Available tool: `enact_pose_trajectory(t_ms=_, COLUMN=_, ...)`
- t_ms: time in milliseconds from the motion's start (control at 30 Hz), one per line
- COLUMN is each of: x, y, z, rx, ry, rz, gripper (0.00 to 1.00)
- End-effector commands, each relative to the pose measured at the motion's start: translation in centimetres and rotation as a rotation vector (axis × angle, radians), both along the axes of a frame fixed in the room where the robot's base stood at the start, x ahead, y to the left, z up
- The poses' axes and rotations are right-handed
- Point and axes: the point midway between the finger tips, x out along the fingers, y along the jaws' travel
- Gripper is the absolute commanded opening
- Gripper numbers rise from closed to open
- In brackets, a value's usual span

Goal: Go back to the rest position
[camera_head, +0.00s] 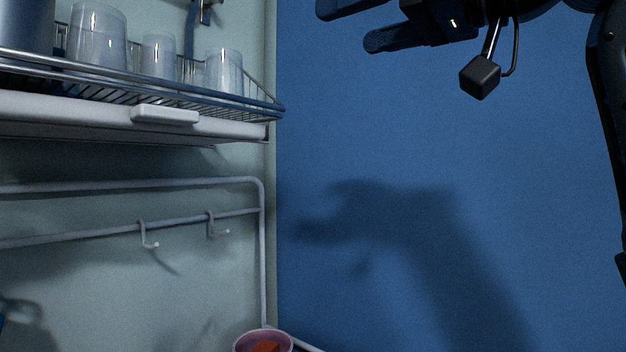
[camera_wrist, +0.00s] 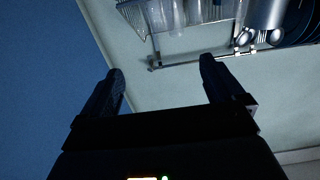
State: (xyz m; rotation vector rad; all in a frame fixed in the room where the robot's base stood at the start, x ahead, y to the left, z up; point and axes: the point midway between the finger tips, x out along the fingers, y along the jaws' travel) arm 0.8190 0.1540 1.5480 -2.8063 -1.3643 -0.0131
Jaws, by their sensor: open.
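My gripper (camera_head: 350,25) shows at the top of the head view, in front of the blue wall and to the right of the shelf. In the wrist view my gripper (camera_wrist: 162,80) has its two dark fingers spread well apart. Nothing is between them. It is clear of the rack and touches nothing that I can see. Part of the gripper is cut off by the top edge of the head view.
A wire rack (camera_head: 180,88) with several clear glasses (camera_head: 98,38) stands at upper left. A rail with hooks (camera_head: 148,236) is below it. A pinkish bowl (camera_head: 262,342) with something orange sits at the bottom edge. Space before the blue wall (camera_head: 400,140) is free.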

Motion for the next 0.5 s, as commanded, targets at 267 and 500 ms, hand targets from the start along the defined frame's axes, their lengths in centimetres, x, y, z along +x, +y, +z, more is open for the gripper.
enact_pose_trajectory(t_ms=267, x=1.2, y=-0.5, z=-2.2, rx=0.064, ry=0.016, rz=-0.007, gripper=0.95)
enact_pose_trajectory(t_ms=500, x=2.8, y=-1.3, z=-5.5, rx=0.152, ry=0.04, rz=-0.027, gripper=0.95)
